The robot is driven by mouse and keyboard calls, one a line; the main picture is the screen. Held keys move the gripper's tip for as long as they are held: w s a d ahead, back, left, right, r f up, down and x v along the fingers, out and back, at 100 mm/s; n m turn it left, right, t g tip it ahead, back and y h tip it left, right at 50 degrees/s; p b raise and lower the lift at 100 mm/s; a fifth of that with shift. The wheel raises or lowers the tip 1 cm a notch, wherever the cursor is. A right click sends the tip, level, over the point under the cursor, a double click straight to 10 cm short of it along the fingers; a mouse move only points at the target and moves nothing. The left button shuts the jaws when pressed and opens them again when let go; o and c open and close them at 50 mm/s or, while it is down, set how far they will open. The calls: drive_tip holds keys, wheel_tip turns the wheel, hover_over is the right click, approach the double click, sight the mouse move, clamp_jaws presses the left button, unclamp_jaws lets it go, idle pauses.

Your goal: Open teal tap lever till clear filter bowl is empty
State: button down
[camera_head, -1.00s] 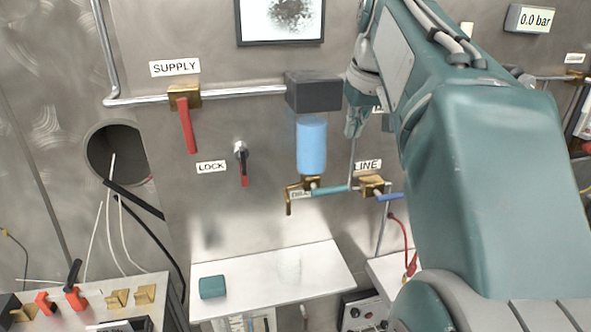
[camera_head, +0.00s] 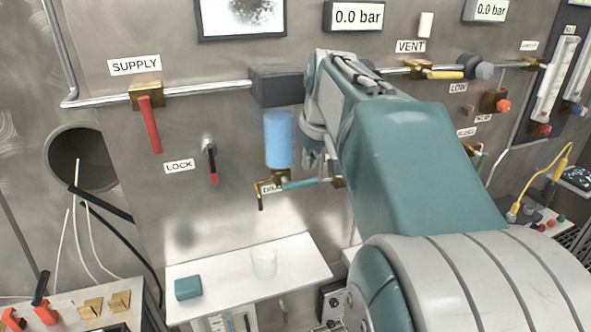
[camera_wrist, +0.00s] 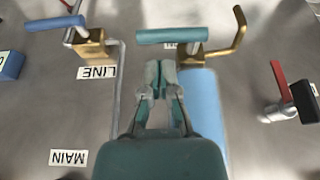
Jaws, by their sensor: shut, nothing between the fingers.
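The filter bowl (camera_head: 279,138) hangs under a dark block and looks filled with blue; it also shows in the wrist view (camera_wrist: 203,110). Below it is the brass drain tap (camera_head: 266,187), its spout pointing down. Its teal lever (camera_head: 300,183) lies roughly level, pointing right; in the inverted wrist view the lever (camera_wrist: 172,35) is at the top. My gripper (camera_head: 312,158) is beside the bowl, to its right, above the lever. In the wrist view my gripper (camera_wrist: 160,75) is shut and empty, its tips apart from the lever in the picture.
A clear cup (camera_head: 264,262) and a teal block (camera_head: 188,288) stand on the white shelf (camera_head: 235,290) below. The red supply lever (camera_head: 150,125) and lock handle (camera_head: 211,165) are left. A blue-handled LINE valve (camera_wrist: 55,23) is near the teal lever.

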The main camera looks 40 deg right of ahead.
sight(310, 181)
drive_tip(key=shift+s+x, duration=0.15)
drive_tip(key=shift+x, duration=0.7)
drive_tip(key=shift+s+x, duration=0.1)
drive_tip(key=shift+x, duration=0.7)
drive_tip(key=shift+s+d+f+y, duration=0.15)
drive_tip(key=shift+f+y, duration=0.2)
drive_tip(key=shift+y, duration=0.35)
drive_tip(key=shift+d+f+m+t+y, duration=0.25)
drive_tip(key=shift+f+t+y, duration=0.2)
drive_tip(key=shift+y, duration=0.25)
drive_tip(key=shift+w+a+f+m+t+y, duration=0.1)
drive_tip(key=shift+a+f+m+t+y, duration=0.25)
drive_tip(key=shift+f+t+y, duration=0.85)
drive_tip(key=shift+w+a+f+m+t+y, duration=0.1)
drive_tip(key=shift+a+f+m+y, duration=0.35)
drive_tip(key=shift+y, duration=1.55)
drive_tip(key=shift+w+a+f+m+t+y, duration=0.1)
drive_tip(key=shift+f+m+t+y, duration=0.45)
drive_tip(key=shift+f+y, duration=0.85)
drive_tip(key=shift+r, duration=0.1)
